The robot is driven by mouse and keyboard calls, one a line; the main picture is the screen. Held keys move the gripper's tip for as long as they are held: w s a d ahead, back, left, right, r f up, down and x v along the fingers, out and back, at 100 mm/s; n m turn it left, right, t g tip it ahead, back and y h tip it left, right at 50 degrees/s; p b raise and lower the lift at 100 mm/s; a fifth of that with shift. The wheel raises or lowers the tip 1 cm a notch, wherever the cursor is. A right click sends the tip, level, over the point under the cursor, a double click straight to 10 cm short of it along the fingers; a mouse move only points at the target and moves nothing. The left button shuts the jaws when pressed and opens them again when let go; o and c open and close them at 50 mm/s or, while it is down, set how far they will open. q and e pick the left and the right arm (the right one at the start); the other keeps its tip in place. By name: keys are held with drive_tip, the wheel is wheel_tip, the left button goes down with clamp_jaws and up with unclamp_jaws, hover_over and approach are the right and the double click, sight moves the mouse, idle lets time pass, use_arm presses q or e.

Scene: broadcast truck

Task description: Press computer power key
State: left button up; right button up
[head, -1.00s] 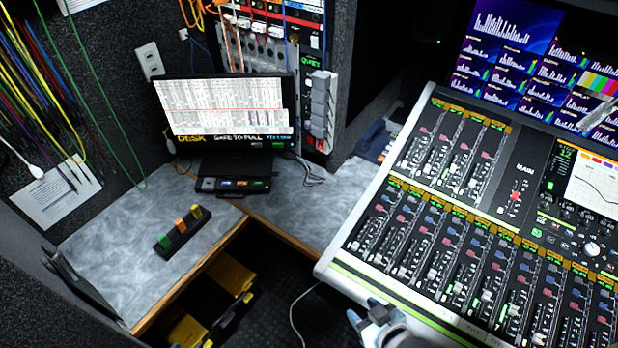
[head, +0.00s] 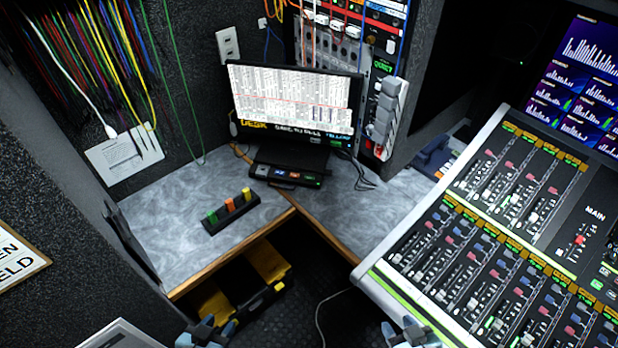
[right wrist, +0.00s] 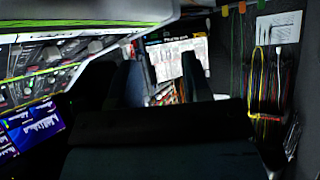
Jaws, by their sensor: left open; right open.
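The computer monitor (head: 290,105) stands lit on the grey corner desk, showing a spreadsheet-like page. Below its screen is a low black unit (head: 288,176) with several small coloured keys along its front; which one is the power key is too small to tell. My left gripper (head: 207,330) is open and empty at the bottom edge of the head view, well short of the desk. My right gripper (head: 408,330) is open at the bottom, by the mixing console's near corner. Its dark fingers (right wrist: 162,80) show in the right wrist view, with nothing between them.
A black holder with green, orange and yellow blocks (head: 230,208) sits on the desk (head: 165,215). The mixing console (head: 470,250) fills the right side. Yellow-and-black cases (head: 250,285) lie under the desk. Cables hang on the left wall. The desk left of the unit is mostly clear.

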clamp_jaws()
idle(1.5)
